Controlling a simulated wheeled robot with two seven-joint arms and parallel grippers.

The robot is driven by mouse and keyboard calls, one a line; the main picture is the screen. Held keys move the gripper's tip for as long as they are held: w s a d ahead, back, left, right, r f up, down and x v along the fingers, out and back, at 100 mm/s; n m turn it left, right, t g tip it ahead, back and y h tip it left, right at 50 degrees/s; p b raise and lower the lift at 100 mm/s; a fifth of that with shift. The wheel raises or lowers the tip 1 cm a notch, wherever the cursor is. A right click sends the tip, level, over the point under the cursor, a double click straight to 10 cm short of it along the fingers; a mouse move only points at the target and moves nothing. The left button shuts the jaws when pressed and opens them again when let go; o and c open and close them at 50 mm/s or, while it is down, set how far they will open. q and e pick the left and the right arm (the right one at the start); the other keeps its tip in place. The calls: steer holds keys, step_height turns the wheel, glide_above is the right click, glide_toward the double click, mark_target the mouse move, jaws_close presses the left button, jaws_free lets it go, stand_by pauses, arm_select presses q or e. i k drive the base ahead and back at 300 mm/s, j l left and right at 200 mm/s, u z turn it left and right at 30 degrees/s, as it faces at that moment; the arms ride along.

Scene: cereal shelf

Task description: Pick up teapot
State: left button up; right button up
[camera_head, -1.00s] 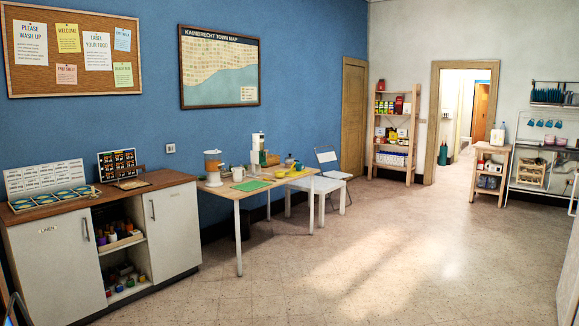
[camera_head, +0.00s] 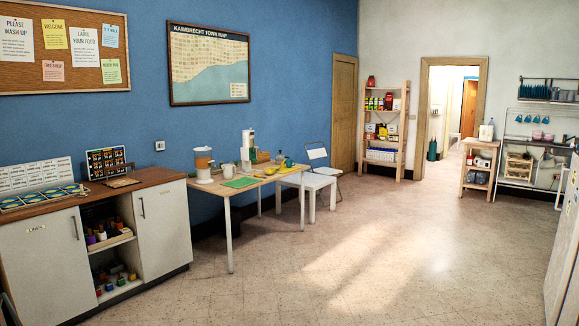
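I cannot pick out a teapot for certain. A small grey-blue pot or mug (camera_head: 288,162) stands at the back of the wooden table (camera_head: 222,189) along the blue wall; it is too small to tell its kind. A red jar or pot (camera_head: 371,81) stands on top of the wooden shelf (camera_head: 400,129) by the doorway; its shape is unclear too. Neither of my grippers is in view, and both of these things are well away across the room.
A low cabinet (camera_head: 163,228) stands at the left, with an open middle bay. A white stool (camera_head: 307,181) and folding chair (camera_head: 316,152) adjoin the table. A small wooden cart (camera_head: 480,166) stands right of the doorway. A pale cabinet (camera_head: 562,245) edges the right. The middle floor is clear.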

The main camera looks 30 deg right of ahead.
mark_target(279, 159)
steer(key=i+l+z, duration=0.95)
steer(key=i, duration=0.3)
steer(key=i+l+z, duration=0.3)
steer(key=i, duration=0.3)
steer(key=i+z, duration=0.25)
steer(key=i, duration=2.15)
steer(key=i+l, duration=0.1)
steer(key=i, duration=3.45)
steer(key=i+u, duration=0.4)
steer(key=i+l+u, duration=0.25)
steer(key=i+u, duration=0.15)
steer(key=i+l+u, duration=0.95)
steer(key=l+u, duration=0.25)
steer(key=i+l+u, duration=0.15)
steer(key=l+u, duration=0.7)
steer(key=l, duration=0.3)
steer(key=l+u, duration=0.4)
steer(key=l, duration=0.2)
